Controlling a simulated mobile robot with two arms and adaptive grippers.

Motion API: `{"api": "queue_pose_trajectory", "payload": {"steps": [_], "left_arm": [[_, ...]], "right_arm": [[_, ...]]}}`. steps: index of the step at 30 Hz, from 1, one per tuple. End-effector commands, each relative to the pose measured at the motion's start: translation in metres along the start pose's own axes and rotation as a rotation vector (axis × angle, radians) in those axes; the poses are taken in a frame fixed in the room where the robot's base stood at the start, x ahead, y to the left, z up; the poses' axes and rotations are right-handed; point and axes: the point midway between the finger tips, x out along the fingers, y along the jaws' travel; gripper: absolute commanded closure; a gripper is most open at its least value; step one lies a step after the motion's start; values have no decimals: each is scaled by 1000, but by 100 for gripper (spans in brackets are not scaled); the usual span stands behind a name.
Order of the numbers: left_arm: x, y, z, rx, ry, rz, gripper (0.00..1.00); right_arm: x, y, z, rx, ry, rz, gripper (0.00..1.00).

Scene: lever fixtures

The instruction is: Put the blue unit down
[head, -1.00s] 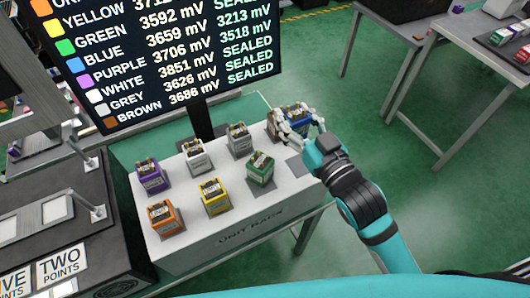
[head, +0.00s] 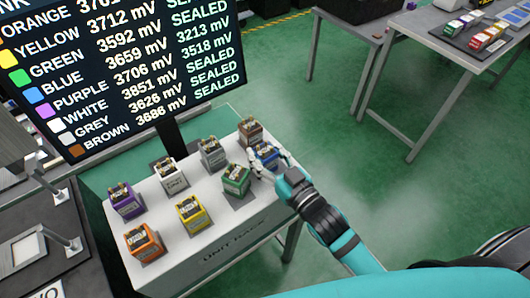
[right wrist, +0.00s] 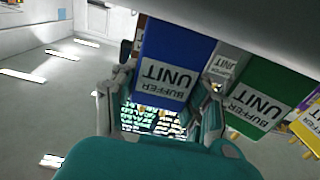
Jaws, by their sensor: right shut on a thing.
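The blue unit (head: 267,153) is at the right end of the white unit rack (head: 236,243), in front of the brown unit (head: 250,131) and right of the green unit (head: 236,179). My right gripper (head: 268,166) is shut on it, with fingers on both sides. In the right wrist view the blue unit (right wrist: 165,62) sits between the fingers (right wrist: 160,118), its BUFFER UNIT label facing the camera. Its base is hidden in the head view, so I cannot tell whether it touches the rack. My left gripper is out of view.
Grey (head: 213,153), white (head: 170,175), purple (head: 126,200), yellow (head: 192,214) and orange (head: 144,243) units stand on the rack. A screen (head: 120,75) listing millivolt readings rises behind it. Green floor (head: 350,190) is open to the right.

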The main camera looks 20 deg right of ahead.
Motion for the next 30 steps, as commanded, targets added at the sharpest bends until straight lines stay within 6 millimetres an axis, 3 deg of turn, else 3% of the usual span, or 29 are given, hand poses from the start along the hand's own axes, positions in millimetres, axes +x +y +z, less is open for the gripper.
{"api": "queue_pose_trajectory", "payload": {"steps": [2, 3, 4, 16, 30], "left_arm": [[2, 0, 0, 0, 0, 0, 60], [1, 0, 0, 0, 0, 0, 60], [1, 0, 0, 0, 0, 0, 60], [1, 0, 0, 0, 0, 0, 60], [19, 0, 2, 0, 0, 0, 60]], "right_arm": [[0, 0, 3, 1, 1, 0, 98], [0, 0, 2, 0, 0, 0, 50], [0, 0, 2, 0, -1, 0, 46], [-6, 0, 1, 1, -3, 0, 45], [-95, 0, 2, 1, -5, 0, 45]]}}
